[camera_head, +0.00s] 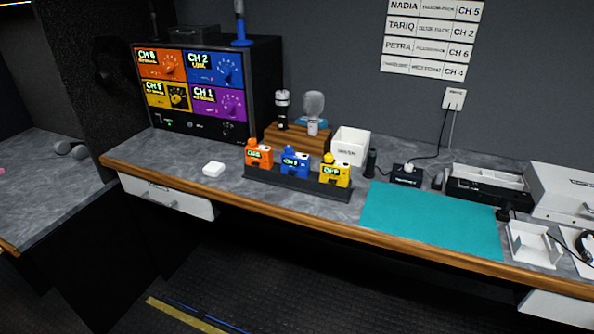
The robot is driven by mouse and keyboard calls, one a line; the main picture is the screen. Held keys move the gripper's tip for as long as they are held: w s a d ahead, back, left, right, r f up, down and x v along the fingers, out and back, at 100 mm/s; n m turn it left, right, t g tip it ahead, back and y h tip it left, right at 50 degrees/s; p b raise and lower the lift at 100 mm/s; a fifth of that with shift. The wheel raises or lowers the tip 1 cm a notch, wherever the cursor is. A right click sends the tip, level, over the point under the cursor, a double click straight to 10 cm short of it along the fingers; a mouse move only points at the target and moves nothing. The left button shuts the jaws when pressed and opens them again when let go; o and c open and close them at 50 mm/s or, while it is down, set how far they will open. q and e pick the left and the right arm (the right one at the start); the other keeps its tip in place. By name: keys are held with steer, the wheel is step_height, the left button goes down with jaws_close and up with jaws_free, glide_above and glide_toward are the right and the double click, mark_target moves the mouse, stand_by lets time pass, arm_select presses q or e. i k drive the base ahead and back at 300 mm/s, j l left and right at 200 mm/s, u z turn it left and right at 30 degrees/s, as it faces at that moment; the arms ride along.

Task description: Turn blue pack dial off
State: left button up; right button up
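A blue pack (295,162) stands upright in a dark rack (268,178) on the counter, between an orange pack (259,154) on its left and a yellow pack (335,172) on its right. The blue pack has a small lit display with text that seems to read CH and a digit. Its dial, on top, is too small for me to tell its setting. Neither of my grippers is in the head view.
A receiver unit (240,127) with coloured CH panels stands at the back left. A white box (350,142) and wooden stand (295,139) are behind the packs. The counter's front edge is wooden.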

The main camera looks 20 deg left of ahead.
mark_target(288, 150)
steer(key=u, duration=0.55)
steer(key=i+j+u, duration=0.1)
steer(key=i+u, duration=0.4)
steer(key=u, duration=0.25)
steer(key=i+l+u, duration=0.1)
steer(key=i+u, duration=0.25)
steer(key=i+l, duration=0.05)
